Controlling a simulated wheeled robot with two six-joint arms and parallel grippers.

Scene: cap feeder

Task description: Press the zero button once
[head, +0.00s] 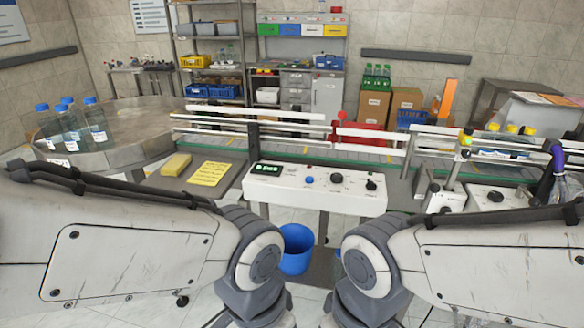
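A white control box (315,195) stands in front of the conveyor, in the middle of the head view. On its top are a dark display (267,168) with small green characters, a blue button (309,180), and black knobs (336,178) and (371,185) to the right. The labels are too small to read, so I cannot tell for sure which control is the zero button. My two arms come in from the left and right and bend down at the bottom middle. Both grippers are out of the picture, and nothing of mine touches the box.
A round metal table (130,125) with several blue-capped bottles (70,125) is at the left. A yellow sheet (209,174) and a yellow pad (175,165) lie left of the box. A blue bin (297,248) stands below. Conveyor rails (300,125) run behind.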

